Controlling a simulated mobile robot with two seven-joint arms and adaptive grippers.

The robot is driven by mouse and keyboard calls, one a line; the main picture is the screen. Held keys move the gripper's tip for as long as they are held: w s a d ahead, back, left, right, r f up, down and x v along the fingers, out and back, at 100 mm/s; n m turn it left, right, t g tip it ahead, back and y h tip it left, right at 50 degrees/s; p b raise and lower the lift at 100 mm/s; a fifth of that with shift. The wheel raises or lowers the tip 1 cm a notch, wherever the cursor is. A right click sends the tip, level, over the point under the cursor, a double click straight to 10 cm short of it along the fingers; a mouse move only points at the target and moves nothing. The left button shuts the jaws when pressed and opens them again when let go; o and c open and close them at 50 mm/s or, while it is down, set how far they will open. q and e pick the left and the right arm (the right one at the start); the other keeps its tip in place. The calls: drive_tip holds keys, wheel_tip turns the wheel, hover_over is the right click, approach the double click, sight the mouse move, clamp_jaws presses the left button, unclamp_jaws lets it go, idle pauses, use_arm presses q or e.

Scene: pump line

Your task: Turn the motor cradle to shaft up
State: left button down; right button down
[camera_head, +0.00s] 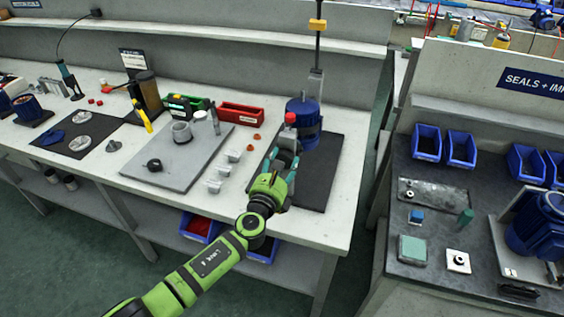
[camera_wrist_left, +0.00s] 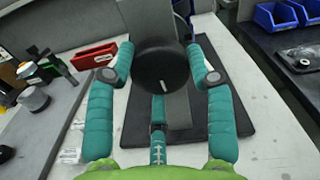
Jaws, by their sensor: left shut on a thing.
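The blue motor (camera_head: 304,128) stands in its cradle on a dark mat (camera_head: 322,185) at the right end of the bench. A red cap (camera_head: 290,118) shows at its front left. My left gripper (camera_head: 284,160) is at the front of the cradle, partly covering it. In the left wrist view, my left gripper's teal fingers (camera_wrist_left: 160,78) are on either side of a round black knob (camera_wrist_left: 162,68) with a white mark. A grey upright plate (camera_wrist_left: 181,108) is behind the knob. The exact finger contact is hard to see. My right gripper is not in view.
A hoist with a yellow block (camera_head: 318,24) hangs above the motor. A grey plate (camera_head: 165,178) with parts, a red bin (camera_head: 241,114) and a green bin (camera_head: 186,104) are to the left. Another bench with blue bins (camera_head: 427,142) stands across a gap at right.

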use_arm(q)
drive_tip(key=shift+r, duration=0.15)
idle(0.4)
drive_tip(key=shift+c, duration=2.3)
unclamp_jaws()
drive_tip(key=v, duration=1.2)
